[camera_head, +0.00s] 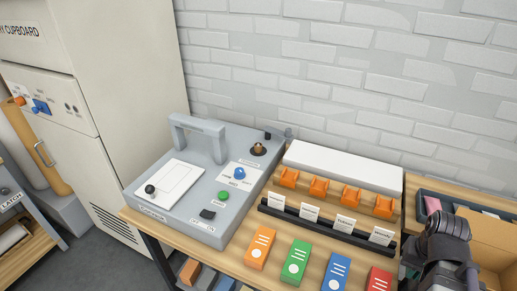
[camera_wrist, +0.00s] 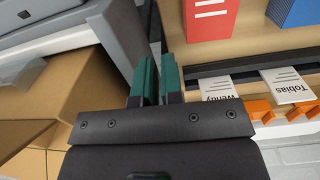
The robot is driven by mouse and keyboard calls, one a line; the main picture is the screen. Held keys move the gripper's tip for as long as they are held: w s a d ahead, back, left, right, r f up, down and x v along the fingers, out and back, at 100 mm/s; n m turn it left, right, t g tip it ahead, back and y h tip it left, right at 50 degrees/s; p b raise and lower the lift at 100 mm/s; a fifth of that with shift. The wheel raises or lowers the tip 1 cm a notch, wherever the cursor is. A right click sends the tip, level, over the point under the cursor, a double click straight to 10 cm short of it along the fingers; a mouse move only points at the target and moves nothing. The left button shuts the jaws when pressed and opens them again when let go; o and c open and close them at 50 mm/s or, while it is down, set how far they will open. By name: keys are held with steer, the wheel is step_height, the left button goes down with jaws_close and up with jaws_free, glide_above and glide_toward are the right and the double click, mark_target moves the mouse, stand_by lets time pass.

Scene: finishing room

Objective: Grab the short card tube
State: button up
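No short card tube can be made out for certain in either view. A tan, tube-like shape (camera_head: 42,150) slants at the far left of the head view beside the cupboard; I cannot tell its length or whether it is the tube. My gripper (camera_wrist: 160,62) shows in the wrist view with its two green finger pads almost together and nothing visible between them. It is beside an open cardboard box (camera_wrist: 75,85), which is also at the right edge in the head view (camera_head: 490,235). My dark wrist covers part of the bench there.
A grey machine (camera_head: 210,190) with a handle and knobs stands on the wooden bench. Orange, green, blue and red blocks (camera_head: 298,257) line the front. A black rail (camera_head: 325,228) holds name cards before orange clips (camera_head: 318,188). A dark tray (camera_head: 460,205) is at right.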

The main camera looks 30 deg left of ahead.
steer(key=o, duration=1)
